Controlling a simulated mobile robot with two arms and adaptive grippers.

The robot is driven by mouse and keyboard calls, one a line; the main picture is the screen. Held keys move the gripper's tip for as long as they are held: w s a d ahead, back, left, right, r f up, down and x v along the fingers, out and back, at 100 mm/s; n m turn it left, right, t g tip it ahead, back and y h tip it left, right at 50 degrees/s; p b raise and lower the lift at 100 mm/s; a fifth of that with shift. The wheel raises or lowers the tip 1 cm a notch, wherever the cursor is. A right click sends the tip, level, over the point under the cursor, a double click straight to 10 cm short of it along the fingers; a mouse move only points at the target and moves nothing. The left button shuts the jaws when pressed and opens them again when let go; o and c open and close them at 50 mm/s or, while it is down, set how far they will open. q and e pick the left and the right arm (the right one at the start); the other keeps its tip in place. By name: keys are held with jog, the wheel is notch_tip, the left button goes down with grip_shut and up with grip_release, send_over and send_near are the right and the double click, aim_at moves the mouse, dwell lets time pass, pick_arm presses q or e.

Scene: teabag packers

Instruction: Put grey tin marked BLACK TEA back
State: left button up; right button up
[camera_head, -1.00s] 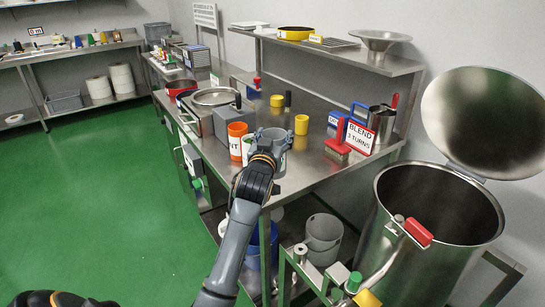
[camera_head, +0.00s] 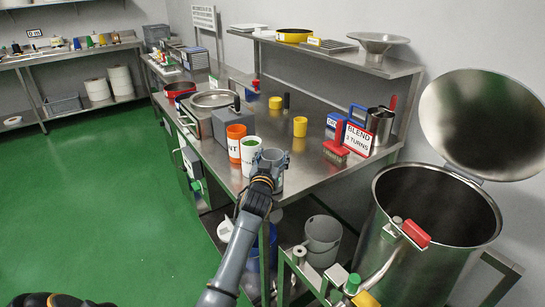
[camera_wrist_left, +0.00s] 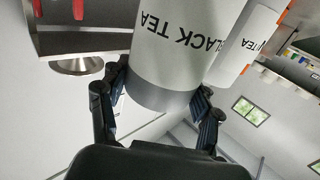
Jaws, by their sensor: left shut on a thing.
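My left gripper (camera_head: 268,158) is shut on the grey tin (camera_head: 278,182), at the near edge of the steel bench. In the left wrist view the tin (camera_wrist_left: 180,50) stands between the fingers, with BLACK TEA showing upside down. The gripper hides much of the tin in the head view. I cannot tell whether the tin touches the bench. My right gripper is not in view.
A grey box (camera_head: 233,120) and a steel pan (camera_head: 215,98) stand farther along the bench (camera_head: 320,170). A large open steel drum (camera_head: 435,230) stands at the right.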

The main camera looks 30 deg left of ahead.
pick_arm(q)
jog(key=shift+f, duration=0.15)
jog(key=o, duration=1.5)
jog(key=shift+r, duration=0.25)
jog(key=v, duration=1.2)
jog(key=shift+f+b, duration=0.1)
jog(key=shift+b, duration=0.25)
